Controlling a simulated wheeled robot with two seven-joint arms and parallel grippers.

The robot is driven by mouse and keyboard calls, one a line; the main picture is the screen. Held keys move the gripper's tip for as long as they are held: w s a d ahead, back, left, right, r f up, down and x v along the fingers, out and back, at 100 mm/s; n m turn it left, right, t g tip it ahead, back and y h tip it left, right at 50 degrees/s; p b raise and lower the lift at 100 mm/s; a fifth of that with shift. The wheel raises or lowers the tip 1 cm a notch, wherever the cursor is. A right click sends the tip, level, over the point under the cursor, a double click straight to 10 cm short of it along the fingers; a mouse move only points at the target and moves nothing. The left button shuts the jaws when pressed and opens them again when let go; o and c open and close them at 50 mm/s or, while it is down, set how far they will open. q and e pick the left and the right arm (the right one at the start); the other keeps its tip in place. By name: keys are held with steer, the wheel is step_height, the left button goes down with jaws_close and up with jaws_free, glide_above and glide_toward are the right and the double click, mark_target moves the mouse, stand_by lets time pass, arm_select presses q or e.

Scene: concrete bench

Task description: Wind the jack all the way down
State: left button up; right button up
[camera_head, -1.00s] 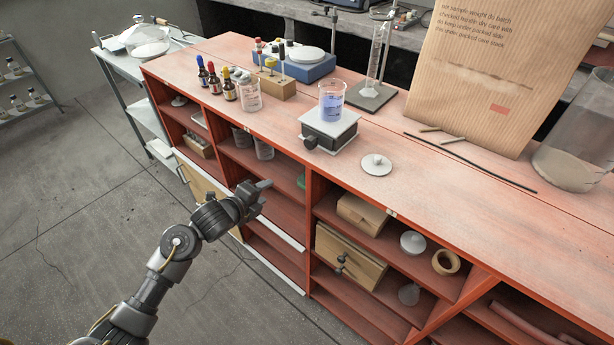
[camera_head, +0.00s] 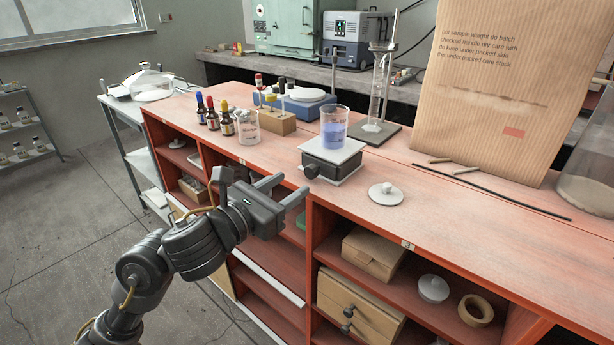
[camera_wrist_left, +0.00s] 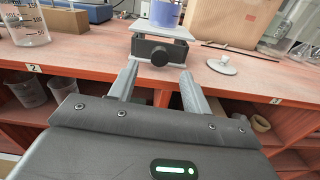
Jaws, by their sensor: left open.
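The lab jack (camera_head: 329,164) stands on the red bench top near its front edge, with a black body, a pale top plate and a dark round knob (camera_head: 310,171) facing the front. A beaker of blue liquid (camera_head: 333,130) stands on its plate. In the left wrist view the jack's knob (camera_wrist_left: 160,57) shows ahead, between and beyond the fingertips. My left gripper (camera_head: 287,189) is open and empty, in front of the bench edge, short of the knob and apart from it. My right gripper is not seen.
A white lid (camera_head: 385,193) lies right of the jack. Open shelves lie below the bench top.

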mark_target(308, 173)
arm_select(q)
steer(key=x, duration=0.5)
steer(key=shift+w+d+b, duration=0.2)
steer(key=shift+w+b, duration=0.1)
steer(key=shift+w+d, duration=0.3)
steer(key=shift+w, duration=0.1)
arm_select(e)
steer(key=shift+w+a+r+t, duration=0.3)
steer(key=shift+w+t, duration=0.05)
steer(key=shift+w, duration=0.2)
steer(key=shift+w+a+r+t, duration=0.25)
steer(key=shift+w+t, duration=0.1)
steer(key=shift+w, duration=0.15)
arm_select(q)
steer(key=c, duration=1)
steer(key=shift+n, duration=2.1)
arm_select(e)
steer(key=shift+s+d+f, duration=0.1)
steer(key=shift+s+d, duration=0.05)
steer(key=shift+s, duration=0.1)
